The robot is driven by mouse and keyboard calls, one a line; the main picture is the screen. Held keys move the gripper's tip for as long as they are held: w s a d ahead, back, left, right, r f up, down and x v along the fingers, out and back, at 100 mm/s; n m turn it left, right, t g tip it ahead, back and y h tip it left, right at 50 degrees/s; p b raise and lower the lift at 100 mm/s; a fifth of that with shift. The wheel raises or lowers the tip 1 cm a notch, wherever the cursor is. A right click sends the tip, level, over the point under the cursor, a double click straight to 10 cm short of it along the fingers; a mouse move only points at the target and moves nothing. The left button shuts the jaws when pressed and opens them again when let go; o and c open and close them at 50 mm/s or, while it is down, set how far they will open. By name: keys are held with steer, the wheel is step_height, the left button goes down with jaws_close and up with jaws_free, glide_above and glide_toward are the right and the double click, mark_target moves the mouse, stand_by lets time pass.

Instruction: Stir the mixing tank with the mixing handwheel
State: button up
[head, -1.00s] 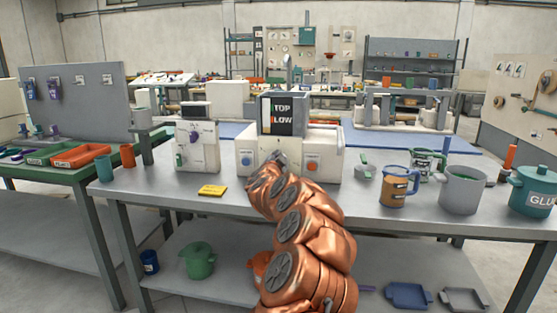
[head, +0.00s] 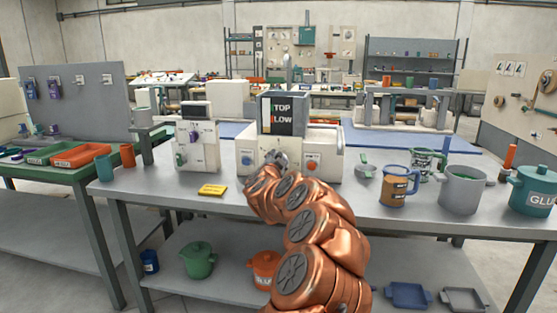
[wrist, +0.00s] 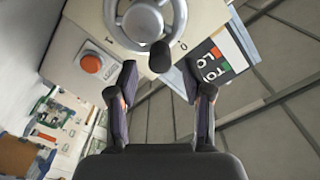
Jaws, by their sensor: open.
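A grey handwheel with a dark handle knob (wrist: 160,57) is on the front of a cream machine (head: 325,148). Its hub (wrist: 143,22) and part of its rim show at the top of the wrist view. My gripper (wrist: 158,72) is open and empty, its two dark fingers spread to either side of the knob's lower end in that view. I cannot tell whether a finger touches the knob. In the head view my gripper (head: 276,158) is in front of the machine and largely hides the wheel. I cannot tell which vessel is the mixing tank.
An orange button (wrist: 91,63) sits beside the wheel.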

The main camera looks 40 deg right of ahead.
steer(key=v, duration=0.9)
steer(key=shift+s+a, duration=0.15)
steer(key=shift+a, duration=0.15)
stand_by(0.6)
